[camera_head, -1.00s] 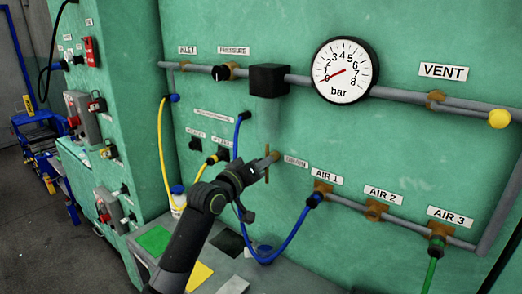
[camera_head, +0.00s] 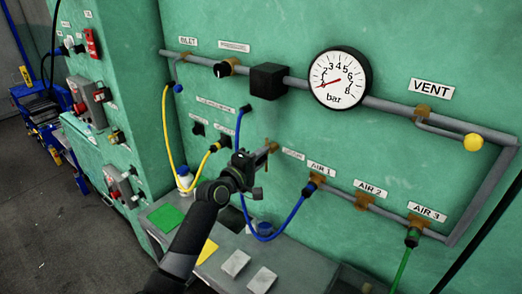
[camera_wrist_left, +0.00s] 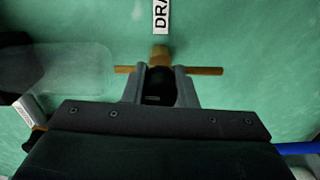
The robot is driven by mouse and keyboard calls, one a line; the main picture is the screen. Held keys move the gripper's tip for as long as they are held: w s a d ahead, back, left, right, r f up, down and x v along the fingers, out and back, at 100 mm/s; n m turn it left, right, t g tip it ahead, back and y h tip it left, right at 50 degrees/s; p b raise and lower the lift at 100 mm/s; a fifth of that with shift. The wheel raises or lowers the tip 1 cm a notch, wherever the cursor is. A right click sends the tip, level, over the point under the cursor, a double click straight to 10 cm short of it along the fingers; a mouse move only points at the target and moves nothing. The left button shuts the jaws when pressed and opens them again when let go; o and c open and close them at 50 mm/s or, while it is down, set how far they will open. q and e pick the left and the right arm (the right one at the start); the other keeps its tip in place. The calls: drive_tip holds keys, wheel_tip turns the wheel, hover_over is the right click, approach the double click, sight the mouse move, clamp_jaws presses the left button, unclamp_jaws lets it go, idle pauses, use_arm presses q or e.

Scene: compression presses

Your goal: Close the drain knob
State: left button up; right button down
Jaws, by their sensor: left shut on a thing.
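The drain knob (camera_head: 272,146) is a brass T-shaped handle on the green panel, left of the DRAIN label (camera_head: 293,154). In the left wrist view the knob's stem (camera_wrist_left: 160,53) is at top centre, and its crossbar (camera_wrist_left: 207,71) sticks out on both sides of the fingers. My left gripper (camera_head: 262,158) is shut on the knob, with its fingers (camera_wrist_left: 161,72) around the middle. The gripper partly hides the knob in the head view. My right gripper is not in view.
A pressure gauge (camera_head: 338,78) sits on the upper pipe, its needle low. A blue hose (camera_head: 289,220) loops down close to my left gripper, and a yellow hose (camera_head: 167,130) hangs to the left. A grey shelf (camera_head: 318,268) with coloured squares lies below.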

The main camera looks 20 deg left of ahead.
use_arm(q)
drive_tip(key=shift+n+p, duration=0.3)
drive_tip(key=shift+n, duration=0.1)
drive_tip(key=o, duration=1)
drive_tip(key=b+v, duration=0.2)
drive_tip(key=v, duration=1.5)
drive_tip(key=shift+s, duration=0.15)
drive_tip(key=shift+a, duration=0.1)
